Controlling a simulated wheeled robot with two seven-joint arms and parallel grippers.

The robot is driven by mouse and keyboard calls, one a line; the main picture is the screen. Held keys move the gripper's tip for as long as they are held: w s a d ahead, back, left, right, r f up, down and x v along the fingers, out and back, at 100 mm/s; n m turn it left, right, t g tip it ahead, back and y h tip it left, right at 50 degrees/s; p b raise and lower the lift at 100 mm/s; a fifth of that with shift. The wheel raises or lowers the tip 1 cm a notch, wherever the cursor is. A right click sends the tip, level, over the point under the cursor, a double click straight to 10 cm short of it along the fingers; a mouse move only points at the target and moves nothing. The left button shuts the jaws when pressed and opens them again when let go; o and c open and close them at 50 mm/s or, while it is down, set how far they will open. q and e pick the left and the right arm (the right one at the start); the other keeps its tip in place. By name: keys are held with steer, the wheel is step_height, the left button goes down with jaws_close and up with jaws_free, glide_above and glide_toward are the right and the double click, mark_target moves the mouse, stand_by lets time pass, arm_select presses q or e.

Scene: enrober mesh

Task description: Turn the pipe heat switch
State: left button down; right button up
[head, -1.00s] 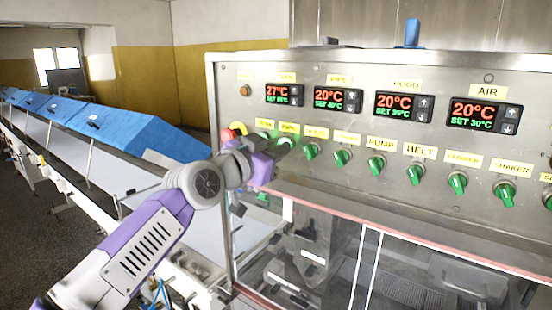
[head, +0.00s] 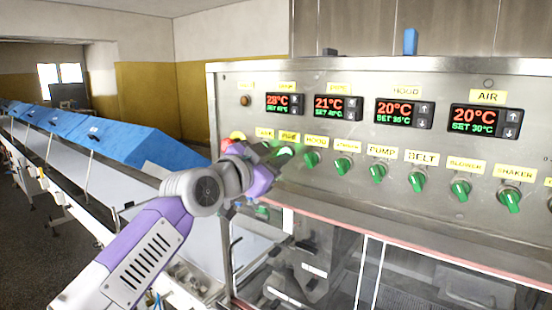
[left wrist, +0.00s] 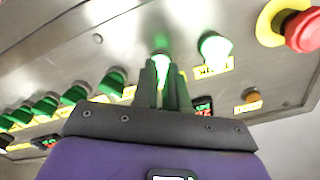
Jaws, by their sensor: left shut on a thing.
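The pipe heat switch (head: 284,151) is a green knob under the yellow PIPE label (head: 289,137) in the row on the steel panel. My left gripper (head: 275,158) is at this knob and partly hides it. In the left wrist view, the two dark fingers (left wrist: 164,78) are shut on the knob, and its tip (left wrist: 160,54) glows green between them. A second brightly lit green knob (left wrist: 215,48) stands beside it, apart from the fingers. My right gripper is not in view.
Other green knobs stand close by, such as the HOOD knob (head: 311,158). A red emergency button (left wrist: 302,31) on a yellow base is near the lit neighbour. Temperature displays, such as the pipe one (head: 338,108), sit above. A conveyor with blue covers (head: 120,140) runs left.

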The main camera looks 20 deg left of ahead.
arm_select(q)
steer(key=c, duration=1.2)
jaws_free()
steer(key=shift+o, duration=0.2)
steer(key=b+v, duration=0.2)
steer(key=v, duration=0.5)
steer(key=shift+s, duration=0.3)
steer(key=shift+a, duration=0.1)
